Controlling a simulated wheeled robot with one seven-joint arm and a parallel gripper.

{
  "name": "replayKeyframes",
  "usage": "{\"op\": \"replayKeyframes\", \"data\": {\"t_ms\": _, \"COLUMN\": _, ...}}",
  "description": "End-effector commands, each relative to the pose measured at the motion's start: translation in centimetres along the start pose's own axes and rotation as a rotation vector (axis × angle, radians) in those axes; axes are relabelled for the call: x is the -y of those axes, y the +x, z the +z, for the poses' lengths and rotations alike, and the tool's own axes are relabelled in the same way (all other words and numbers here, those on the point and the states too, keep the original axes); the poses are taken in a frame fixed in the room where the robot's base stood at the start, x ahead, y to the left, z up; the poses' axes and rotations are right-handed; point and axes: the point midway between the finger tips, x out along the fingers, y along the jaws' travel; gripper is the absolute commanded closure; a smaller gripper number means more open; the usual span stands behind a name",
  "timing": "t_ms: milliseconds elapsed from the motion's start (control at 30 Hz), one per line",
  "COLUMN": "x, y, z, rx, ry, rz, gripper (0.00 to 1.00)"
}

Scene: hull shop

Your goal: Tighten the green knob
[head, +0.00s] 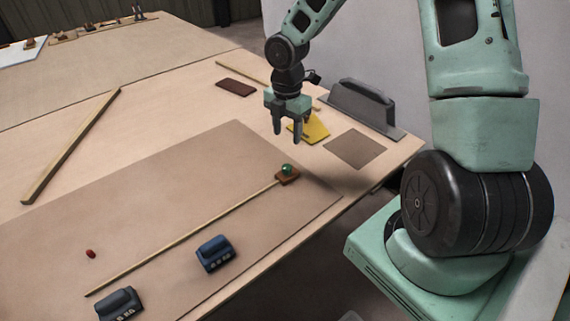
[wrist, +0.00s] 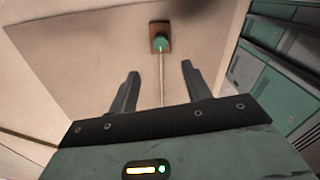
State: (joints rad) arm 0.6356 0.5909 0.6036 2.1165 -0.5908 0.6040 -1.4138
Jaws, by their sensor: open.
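The green knob (head: 287,169) sits on a small brown block (head: 289,178) at the far end of a long thin wooden rod lying on a brown panel. In the wrist view the green knob (wrist: 161,41) shows ahead of the fingers, on its brown block (wrist: 160,30), with the rod (wrist: 161,80) running from it back between the fingers. My gripper (head: 287,138) hangs above the table, apart from the knob and a little beyond it. Its fingers point down, and it is open and empty. In the wrist view my gripper (wrist: 158,75) shows its two fingers spread wide.
A blue tool (head: 215,253), a dark block (head: 119,303) and a small red piece (head: 90,254) lie on the panel (head: 150,190). A yellow piece (head: 314,129), a grey handled tool (head: 362,106) and a dark red block (head: 235,87) lie near my gripper. A wooden strip (head: 70,147) lies left.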

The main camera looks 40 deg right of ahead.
Motion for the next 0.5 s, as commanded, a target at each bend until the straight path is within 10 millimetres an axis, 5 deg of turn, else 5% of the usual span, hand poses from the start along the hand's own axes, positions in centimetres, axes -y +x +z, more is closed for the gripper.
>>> {"op": "replayKeyframes", "data": {"t_ms": 500, "x": 0.0, "y": 10.2, "z": -0.1, "rx": -0.001, "ry": 0.0, "rz": -0.002, "gripper": 0.51}}
